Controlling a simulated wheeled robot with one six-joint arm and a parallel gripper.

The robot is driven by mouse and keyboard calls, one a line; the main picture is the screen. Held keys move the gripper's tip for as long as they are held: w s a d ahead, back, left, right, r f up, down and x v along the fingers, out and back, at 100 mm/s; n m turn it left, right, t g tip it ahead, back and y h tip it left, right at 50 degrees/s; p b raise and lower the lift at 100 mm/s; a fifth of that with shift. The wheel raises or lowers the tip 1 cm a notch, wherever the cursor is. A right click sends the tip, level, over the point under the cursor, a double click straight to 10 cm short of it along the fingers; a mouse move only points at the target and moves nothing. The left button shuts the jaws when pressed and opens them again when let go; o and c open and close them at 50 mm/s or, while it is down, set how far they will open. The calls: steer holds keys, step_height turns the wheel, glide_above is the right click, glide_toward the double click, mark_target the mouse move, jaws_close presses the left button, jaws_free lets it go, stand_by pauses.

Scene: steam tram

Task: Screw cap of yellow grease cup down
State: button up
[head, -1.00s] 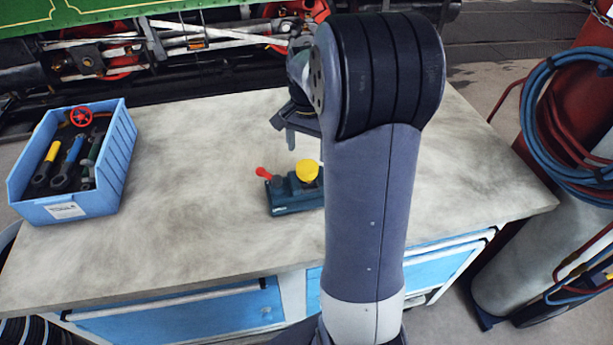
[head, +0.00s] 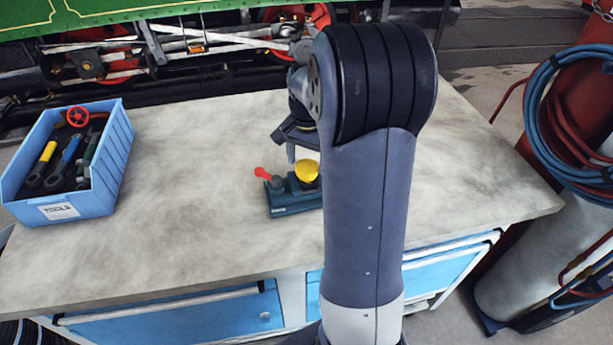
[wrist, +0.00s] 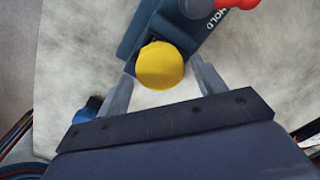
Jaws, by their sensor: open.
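The yellow cap (head: 306,170) of the grease cup sits on a dark teal block (head: 292,202) on the workbench. In the wrist view the cap (wrist: 160,66) is round and seen from above, with the block (wrist: 160,28) behind it. My gripper (wrist: 162,70) is open, with one finger on each side of the yellow cap. Gaps show between the cap and both fingers. In the head view my gripper (head: 303,153) is just above the block, partly hidden by my arm. The right end of the block is hidden too.
A red-tipped lever (head: 264,173) rises at the block's left end. A blue tool box (head: 95,200) with several tools stands at the bench's left. The grey bench top (head: 200,190) between is clear. A gas cylinder with blue hoses (head: 540,130) stands right of the bench.

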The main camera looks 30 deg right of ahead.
steer(key=shift+f, duration=0.65)
steer(key=shift+r, duration=0.1)
stand_by(0.3)
steer(key=shift+c, duration=0.3)
steer(key=c, duration=0.8)
steer(key=o, duration=1.1)
steer(key=shift+o, duration=1)
steer(key=shift+r+p, duration=2.25)
steer(key=shift+r, duration=0.2)
